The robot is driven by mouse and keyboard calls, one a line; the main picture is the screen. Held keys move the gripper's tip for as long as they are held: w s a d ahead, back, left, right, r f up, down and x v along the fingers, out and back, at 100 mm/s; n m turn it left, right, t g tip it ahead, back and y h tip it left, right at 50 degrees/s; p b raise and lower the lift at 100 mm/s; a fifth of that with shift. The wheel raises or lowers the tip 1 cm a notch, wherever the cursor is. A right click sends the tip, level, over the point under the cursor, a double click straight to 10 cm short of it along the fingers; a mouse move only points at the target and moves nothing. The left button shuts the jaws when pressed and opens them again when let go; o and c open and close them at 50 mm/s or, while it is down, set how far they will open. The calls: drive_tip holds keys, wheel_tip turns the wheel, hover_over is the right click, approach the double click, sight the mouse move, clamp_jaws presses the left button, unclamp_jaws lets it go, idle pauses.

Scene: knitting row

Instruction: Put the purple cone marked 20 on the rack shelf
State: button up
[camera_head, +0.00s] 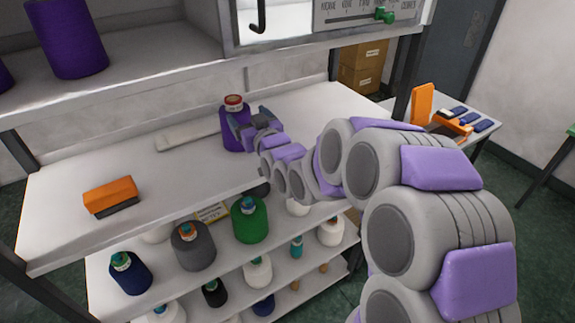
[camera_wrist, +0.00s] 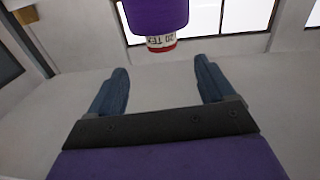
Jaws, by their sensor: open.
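The purple cone (camera_head: 235,112) has a red-and-white top and stands upright on the white middle surface (camera_head: 195,182). In the wrist view the cone (camera_wrist: 157,14) shows upside down, with "20 TEX" legible on its label. My gripper (camera_head: 250,122) is right at the cone in the head view, with one finger overlapping its side. In the wrist view my gripper (camera_wrist: 160,82) has its two fingers wide apart and nothing gripped; the cone appears ahead of the fingertips, centred between them. Contact cannot be told. The cone's lower right side is partly hidden by my gripper.
An upper shelf (camera_head: 130,75) at top left holds a large purple cone (camera_head: 68,35). Lower shelves (camera_head: 210,280) hold several cones, including a green one (camera_head: 249,220). An orange-and-black block (camera_head: 111,196) lies front left; a pale flat bar (camera_head: 188,135) lies left of the cone.

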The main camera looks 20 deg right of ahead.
drive_tip(key=s+d+f+g+h, duration=0.1)
drive_tip(key=s+f+g, duration=0.3)
drive_tip(key=s, duration=0.4)
drive_tip(key=s+d+f+m+g+h, duration=0.1)
drive_tip(key=s+d+f+g, duration=0.15)
drive_tip(key=s, duration=0.45)
drive_tip(key=s+d+f+g+h, duration=0.1)
drive_tip(key=s+f+g, duration=0.4)
drive_tip(key=s, duration=0.3)
drive_tip(key=s+m+g+h, duration=0.1)
drive_tip(key=s+g, duration=0.7)
drive_tip(key=s, duration=1.7)
drive_tip(key=shift+s+d+f+m, duration=0.35)
drive_tip(key=shift+m, duration=0.15)
wheel_tip(320, 180, down, 11)
drive_tip(key=b, duration=1.1)
